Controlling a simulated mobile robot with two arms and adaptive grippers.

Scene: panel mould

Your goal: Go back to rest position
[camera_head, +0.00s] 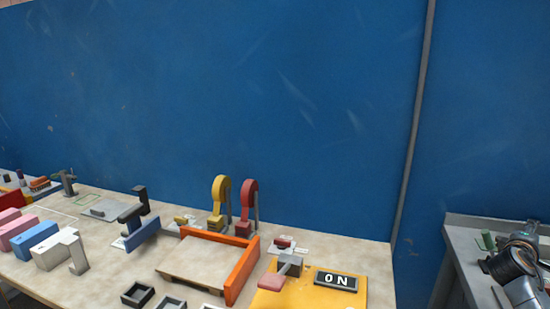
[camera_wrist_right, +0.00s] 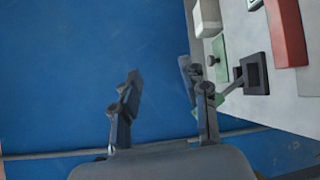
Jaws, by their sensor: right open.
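My right gripper (camera_wrist_right: 160,82) shows in the right wrist view with its two dark fingers spread apart. Nothing is between them; blue surface shows through the gap. The right finger overlaps the edge of a pale work surface (camera_wrist_right: 242,98) in that picture; I see no clear contact.
A yellow panel marked "ON" (camera_head: 300,300), yellow hook (camera_head: 219,200) and red hook (camera_head: 246,203) stand on the bench. Pink, blue and white blocks line its left. The blue wall (camera_head: 250,90) lies behind.

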